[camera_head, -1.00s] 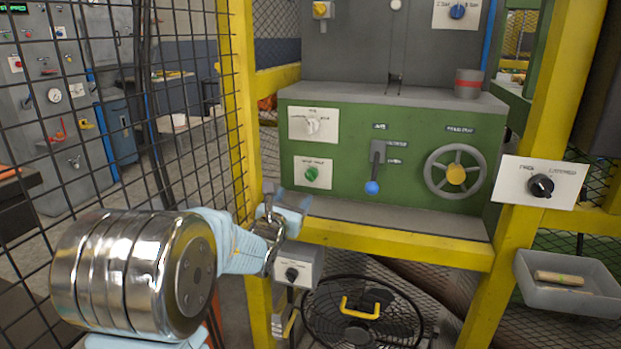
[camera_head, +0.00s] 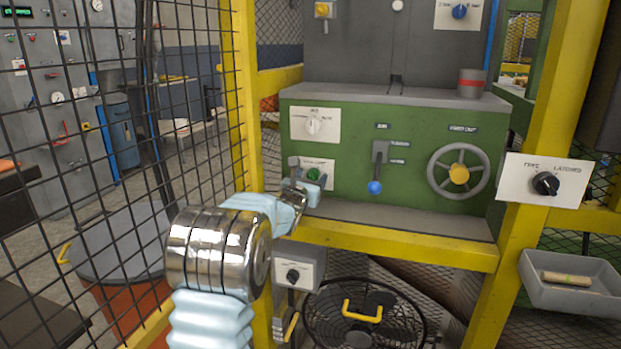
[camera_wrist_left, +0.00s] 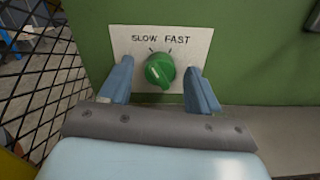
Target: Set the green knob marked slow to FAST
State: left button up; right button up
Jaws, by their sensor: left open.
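The green knob (camera_head: 313,174) sits on a white plate (camera_head: 325,166) low on the left of the green machine front. In the left wrist view the knob (camera_wrist_left: 160,72) is under the words SLOW and FAST, with a tick mark for each. Its ridge seems to slant up-left, on the SLOW side. My left gripper (camera_head: 308,176) is open in front of the plate. In the left wrist view its fingers (camera_wrist_left: 161,82) stand one on each side of the knob, with gaps showing. My right gripper is not in view.
A white knob (camera_head: 314,124) is above, and a blue-ended lever (camera_head: 376,170) and handwheel (camera_head: 458,173) are to the right. Black wire mesh and a yellow post (camera_head: 242,95) stand close on the left. A grey ledge (camera_head: 400,218) runs below the panel.

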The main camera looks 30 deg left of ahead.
pick_arm(q)
jog(key=shift+w, duration=0.1)
jog(key=c, duration=1)
jog(key=shift+f+m+b, duration=0.25)
jog(key=shift+m+b, duration=0.65)
jog(key=shift+b, duration=0.25)
jog(key=shift+c, duration=0.2)
jog(key=m+b, duration=0.2)
jog(key=b, duration=0.1)
jog(key=shift+f+m, duration=0.15)
jog(key=shift+m, duration=0.15)
jog(key=m+b, duration=0.5)
jog(key=b, duration=0.4)
jog(key=shift+b, duration=0.35)
jog(key=shift+m+b, duration=0.6)
jog(key=shift+r+m+b, duration=0.3)
jog(key=shift+m+b, duration=0.05)
jog(key=shift+m, duration=0.35)
